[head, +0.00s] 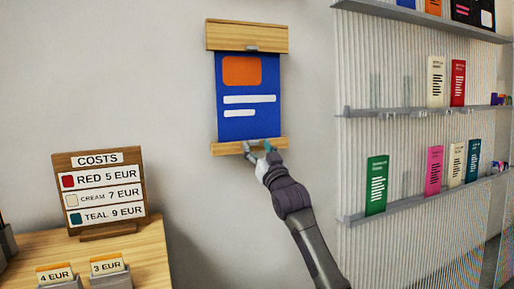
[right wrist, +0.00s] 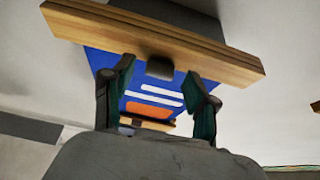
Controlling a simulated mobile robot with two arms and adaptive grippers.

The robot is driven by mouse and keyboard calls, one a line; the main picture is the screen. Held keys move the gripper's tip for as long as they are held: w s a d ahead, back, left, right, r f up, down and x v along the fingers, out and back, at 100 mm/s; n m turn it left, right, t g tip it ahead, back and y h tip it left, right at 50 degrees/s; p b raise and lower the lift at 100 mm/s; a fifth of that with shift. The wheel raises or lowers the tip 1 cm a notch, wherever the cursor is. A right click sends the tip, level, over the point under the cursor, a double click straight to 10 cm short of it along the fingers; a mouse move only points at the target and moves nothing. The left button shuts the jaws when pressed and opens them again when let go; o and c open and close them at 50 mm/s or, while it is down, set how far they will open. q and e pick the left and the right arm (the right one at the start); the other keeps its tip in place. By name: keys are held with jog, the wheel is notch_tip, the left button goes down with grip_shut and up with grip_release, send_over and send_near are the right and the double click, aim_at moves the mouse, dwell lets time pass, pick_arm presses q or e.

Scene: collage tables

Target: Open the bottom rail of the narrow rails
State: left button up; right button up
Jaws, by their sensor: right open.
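A blue poster (head: 248,115) with an orange block and white bars hangs on the wall between two wooden rails. The top rail (head: 247,37) has a small grey latch at its lower edge. The bottom rail (head: 226,148) runs along the poster's lower edge; it also shows large in the right wrist view (right wrist: 90,30). A dark latch (right wrist: 160,67) sits in the middle of this bottom rail. My right gripper (head: 258,149) is open at the bottom rail, its fingers (right wrist: 160,80) on either side of the latch with gaps. My left gripper is out of view.
A COSTS sign (head: 98,190) stands on a wooden table (head: 145,255) at lower left, with price-labelled holders (head: 110,280) in front. At right, a ribbed panel carries grey shelves (head: 415,203) with several coloured cards. The wall around the poster is bare.

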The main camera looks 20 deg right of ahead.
jog(key=shift+w+r, duration=0.15)
jog(key=shift+w, duration=0.1)
grip_shut()
